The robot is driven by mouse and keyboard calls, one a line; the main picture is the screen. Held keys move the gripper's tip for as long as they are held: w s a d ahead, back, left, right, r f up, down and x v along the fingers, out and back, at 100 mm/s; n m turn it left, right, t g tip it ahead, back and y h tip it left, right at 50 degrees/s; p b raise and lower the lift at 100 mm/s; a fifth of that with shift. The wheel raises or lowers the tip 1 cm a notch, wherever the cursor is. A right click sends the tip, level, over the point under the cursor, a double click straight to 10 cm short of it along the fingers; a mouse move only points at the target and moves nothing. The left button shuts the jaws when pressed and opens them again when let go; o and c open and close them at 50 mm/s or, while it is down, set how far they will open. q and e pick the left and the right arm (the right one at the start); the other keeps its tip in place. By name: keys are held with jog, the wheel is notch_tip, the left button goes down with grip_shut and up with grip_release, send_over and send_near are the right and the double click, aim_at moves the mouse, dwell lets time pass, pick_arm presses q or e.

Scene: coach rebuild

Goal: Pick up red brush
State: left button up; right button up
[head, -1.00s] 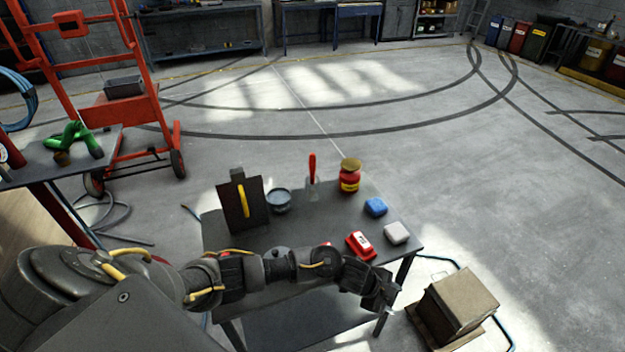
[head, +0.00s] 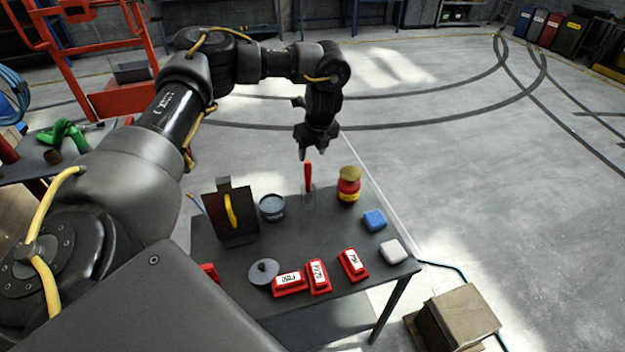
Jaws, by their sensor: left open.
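The red brush (head: 308,176) stands upright near the back edge of the dark table, its red handle up and a greyish flat part below. My left gripper (head: 316,147) hangs from above with its jaws open and pointing down. In the picture its fingertips are just above the top of the handle. It holds nothing, and I cannot tell the exact gap in depth. My right gripper is not in view.
A dark upright board (head: 232,213), blue block (head: 374,220), white block (head: 393,251), grey disc (head: 262,273) and several red labelled blocks (head: 318,277) also stand there.

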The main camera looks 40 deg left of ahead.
aim_at(308, 164)
pick_arm(q)
jog(key=x, duration=0.3)
jog(key=shift+s+a+f, duration=0.2)
jog(key=shift+s+a, duration=0.05)
jog(key=shift+s, duration=0.05)
jog(key=x, duration=0.2)
jog(key=shift+w+a+f, duration=0.15)
jog(key=shift+w+f, duration=0.05)
jog(key=shift+p, duration=0.3)
jog(key=p+x, duration=0.2)
jog(key=x, duration=0.3)
jog(key=shift+w, duration=0.15)
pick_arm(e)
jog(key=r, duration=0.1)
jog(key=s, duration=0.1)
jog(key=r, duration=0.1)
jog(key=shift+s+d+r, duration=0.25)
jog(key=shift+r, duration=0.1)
pick_arm(q)
jog(key=shift+c, duration=0.5)
